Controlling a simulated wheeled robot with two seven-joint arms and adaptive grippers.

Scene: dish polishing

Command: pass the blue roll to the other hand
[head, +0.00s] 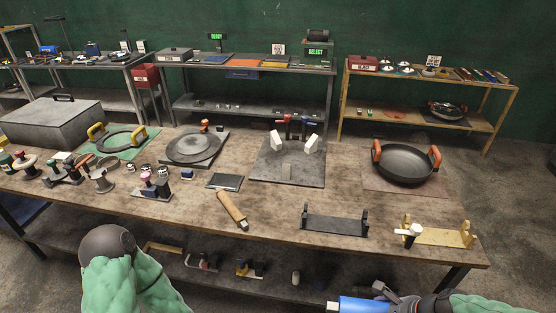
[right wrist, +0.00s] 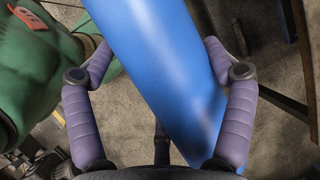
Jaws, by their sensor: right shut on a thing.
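The blue roll (head: 358,305) shows at the bottom edge of the head view, in front of the table, with much of it cut off. In the right wrist view the smooth blue roll (right wrist: 168,72) runs slantwise between the purple-padded fingers. My right gripper (right wrist: 155,50) is shut on it; the gripper (head: 382,291) also shows beside the roll in the head view. My left arm shows at the lower left of the head view, but I cannot see its gripper.
A wooden table (head: 275,215) stands ahead. Near its front edge are a wood-handled tool (head: 232,209), a dark cradle (head: 335,222) and a yellow cradle (head: 440,236). A black pan (head: 404,163) with orange grips sits at the right. A lower shelf holds small items.

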